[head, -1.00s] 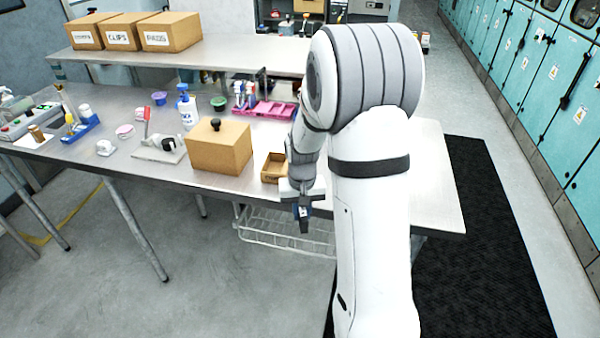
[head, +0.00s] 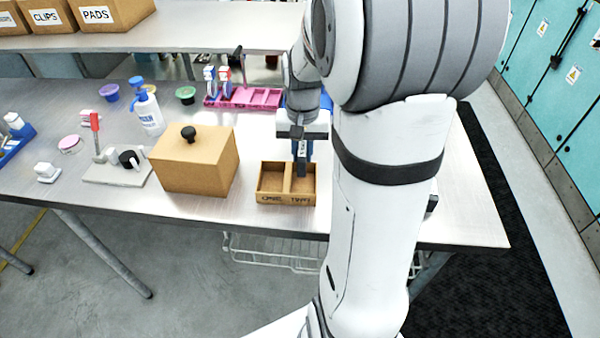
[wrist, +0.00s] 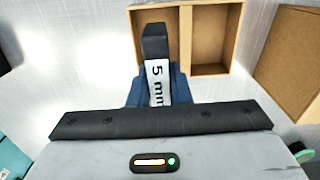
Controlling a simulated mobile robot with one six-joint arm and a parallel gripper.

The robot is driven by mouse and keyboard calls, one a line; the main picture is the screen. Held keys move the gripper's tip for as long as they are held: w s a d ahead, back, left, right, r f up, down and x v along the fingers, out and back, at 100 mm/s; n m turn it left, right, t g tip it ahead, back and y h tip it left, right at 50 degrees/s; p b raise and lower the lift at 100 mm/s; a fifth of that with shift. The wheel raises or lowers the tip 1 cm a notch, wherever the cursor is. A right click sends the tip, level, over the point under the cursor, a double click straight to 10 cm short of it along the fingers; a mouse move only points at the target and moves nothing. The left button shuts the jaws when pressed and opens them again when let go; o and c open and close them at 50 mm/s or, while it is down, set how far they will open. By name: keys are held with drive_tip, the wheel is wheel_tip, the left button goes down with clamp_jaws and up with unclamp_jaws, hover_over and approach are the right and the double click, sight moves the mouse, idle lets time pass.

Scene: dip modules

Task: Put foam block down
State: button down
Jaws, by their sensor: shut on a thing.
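My gripper (head: 301,148) has blue fingers shut on a dark foam block (head: 302,168) with a white label. In the wrist view the foam block (wrist: 155,42) points away from my gripper (wrist: 150,88), and its label reads "5 mm". A small open cardboard tray (head: 272,198) with two compartments stands near the table's front edge. The block is over the tray's right compartment in the head view; in the wrist view the tray (wrist: 237,35) shows it over the left one. I cannot tell whether the block touches the tray floor. My arm hides part of the table to the right.
A closed cardboard box (head: 190,165) with a black knob stands left of the tray. Behind are a pink tray (head: 245,97), a pump bottle (head: 148,112) and small tubs. A press with a red handle (head: 96,135) stands farther left. Bare table lies in front of the box.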

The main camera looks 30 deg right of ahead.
sight(303, 186)
wheel_tip(303, 186, down, 8)
drive_tip(key=shift+d+f, duration=0.1)
drive_tip(key=shift+f, duration=0.15)
drive_tip(key=shift+s, duration=0.15)
drive_tip(key=c, duration=1.8)
unclamp_jaws()
drive_tip(key=shift+f, duration=0.2)
drive_tip(key=shift+o, duration=0.9)
drive_tip(key=shift+r, duration=0.1)
